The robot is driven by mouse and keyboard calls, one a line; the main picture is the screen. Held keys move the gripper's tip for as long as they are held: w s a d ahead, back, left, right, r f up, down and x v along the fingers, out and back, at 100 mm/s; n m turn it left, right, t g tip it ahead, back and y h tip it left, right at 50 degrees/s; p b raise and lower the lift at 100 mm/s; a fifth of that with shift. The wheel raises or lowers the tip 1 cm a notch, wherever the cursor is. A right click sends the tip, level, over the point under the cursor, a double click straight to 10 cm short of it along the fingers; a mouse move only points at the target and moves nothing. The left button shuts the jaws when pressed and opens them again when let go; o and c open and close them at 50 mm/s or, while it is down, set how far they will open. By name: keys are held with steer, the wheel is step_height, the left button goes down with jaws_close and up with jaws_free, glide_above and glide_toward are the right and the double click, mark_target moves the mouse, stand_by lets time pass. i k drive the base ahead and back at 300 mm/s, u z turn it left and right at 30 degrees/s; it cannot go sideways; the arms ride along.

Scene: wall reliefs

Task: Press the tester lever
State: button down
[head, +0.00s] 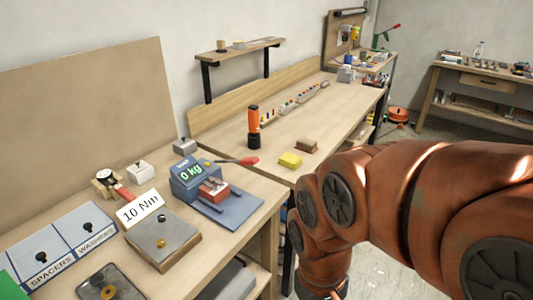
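The tester (190,177) is a blue device with a green display reading "0 kg", standing on a blue plate (236,209) on the near workbench. A lever with a red grip (249,161) sticks out to the right of the tester's upper part, roughly level. A red and grey block-like part (213,189) sits at the front of the tester; its details are too small to tell. My orange arm fills the right and lower right, apart from the lever in the picture. My gripper is not in view.
A "10 Nm" sign (140,209) stands behind a grey-topped block (163,241) left of the tester. "SPACERS" and "WASHERS" bins (62,241) are further left. An orange and black tool (254,127) and a yellow block (290,160) stand on the bench behind.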

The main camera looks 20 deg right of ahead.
mark_target(247, 161)
steer(key=u, duration=0.55)
steer(key=k, duration=0.65)
steer(key=u, duration=0.75)
steer(key=i, duration=1.2)
steer(key=z, duration=0.7)
